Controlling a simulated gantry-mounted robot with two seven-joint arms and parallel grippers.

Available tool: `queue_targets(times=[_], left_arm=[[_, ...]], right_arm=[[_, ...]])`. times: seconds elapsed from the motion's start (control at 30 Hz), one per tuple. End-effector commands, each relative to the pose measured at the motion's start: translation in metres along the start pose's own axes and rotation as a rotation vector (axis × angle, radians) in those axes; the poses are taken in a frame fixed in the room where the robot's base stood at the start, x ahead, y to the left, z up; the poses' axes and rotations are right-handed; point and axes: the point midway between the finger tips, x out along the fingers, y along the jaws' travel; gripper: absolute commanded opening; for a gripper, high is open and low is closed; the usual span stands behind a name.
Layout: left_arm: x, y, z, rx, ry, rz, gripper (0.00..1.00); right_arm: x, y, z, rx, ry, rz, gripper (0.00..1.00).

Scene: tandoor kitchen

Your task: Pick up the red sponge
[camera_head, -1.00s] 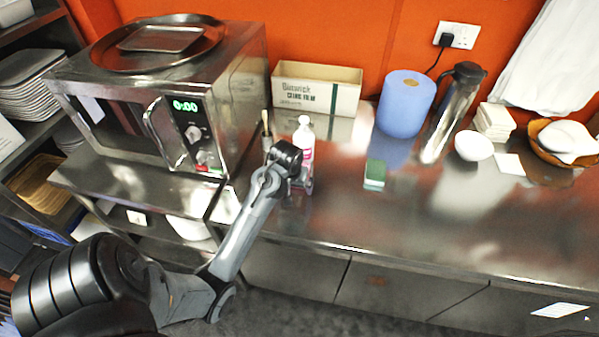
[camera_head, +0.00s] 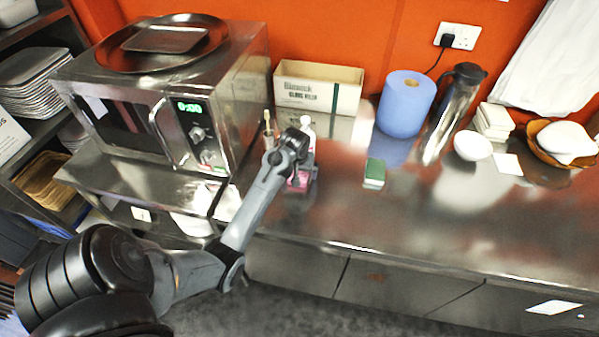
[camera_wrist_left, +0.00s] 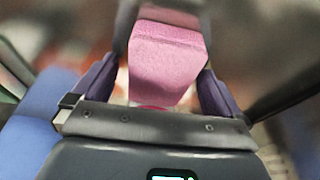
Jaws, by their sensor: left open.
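The red sponge shows as a pinkish-red block (camera_wrist_left: 168,60) between the fingers of my left gripper in the left wrist view. In the head view, a pink patch (camera_head: 297,182) shows low beside the gripper and is mostly hidden by it. My left gripper (camera_head: 306,178) is open and points down at the steel counter, with its fingers on either side of the sponge. I cannot tell whether the fingers touch it. My right gripper is in neither view.
A white-capped bottle (camera_head: 307,124) stands just behind my gripper, partly hidden. A microwave (camera_head: 160,100) is to the left. A green sponge (camera_head: 375,171) lies to the right. A box (camera_head: 318,90), blue roll (camera_head: 405,104) and flask (camera_head: 452,112) stand at the back. The counter's right front is clear.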

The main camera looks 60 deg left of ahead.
Motion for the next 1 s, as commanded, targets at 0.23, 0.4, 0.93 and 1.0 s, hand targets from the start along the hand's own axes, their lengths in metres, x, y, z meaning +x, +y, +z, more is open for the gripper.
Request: queue_targets(times=[0.23,0.4,0.93,1.0], left_arm=[[0.0003,0.0000,0.0003,0.000,0.000,0.000,1.00],[0.0014,0.0000,0.0008,0.000,0.000,0.000,1.00],[0.0019,-0.0002,0.0009,0.000,0.000,0.000,0.39],[0.0019,-0.0002,0.0009,0.000,0.000,0.000,0.39]], right_arm=[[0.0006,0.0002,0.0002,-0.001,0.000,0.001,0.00],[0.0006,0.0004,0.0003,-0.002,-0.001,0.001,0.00],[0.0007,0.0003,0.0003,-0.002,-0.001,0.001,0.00],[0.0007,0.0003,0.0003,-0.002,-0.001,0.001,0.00]])
